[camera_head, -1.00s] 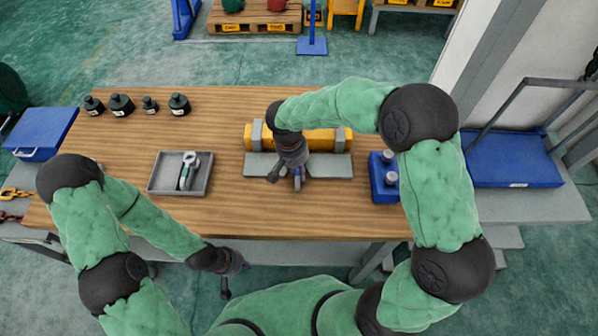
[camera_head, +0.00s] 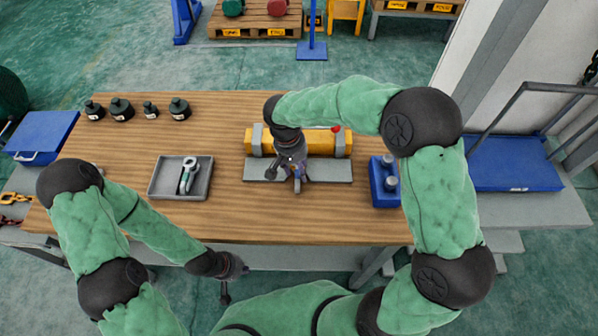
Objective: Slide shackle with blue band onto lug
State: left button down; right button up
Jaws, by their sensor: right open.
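A grey shackle with a blue band (camera_head: 297,185) stands at the front of the grey plate below the yellow beam (camera_head: 318,143). My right gripper (camera_head: 289,173) is open, right above and beside the shackle; its fingers partly cover the shackle. Whether they touch it, and whether the shackle sits on a lug, I cannot tell. No lug shows clearly; my gripper covers that part of the plate. My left gripper (camera_head: 227,286) hangs in front of the table's near edge, apart from everything; its fingers are too small to read.
A grey tray (camera_head: 153,190) holds another shackle with a green band (camera_head: 188,175). A blue block with grey pegs (camera_head: 378,188) stands right of the plate. The table (camera_head: 120,150) is clear between tray and plate.

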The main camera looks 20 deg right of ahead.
notch_tip(320, 180, up, 9)
jog(key=a, duration=0.1)
jog(key=shift+w+a+r, duration=0.2)
jog(key=shift+w+a, duration=0.05)
jog(key=shift+w, duration=0.1)
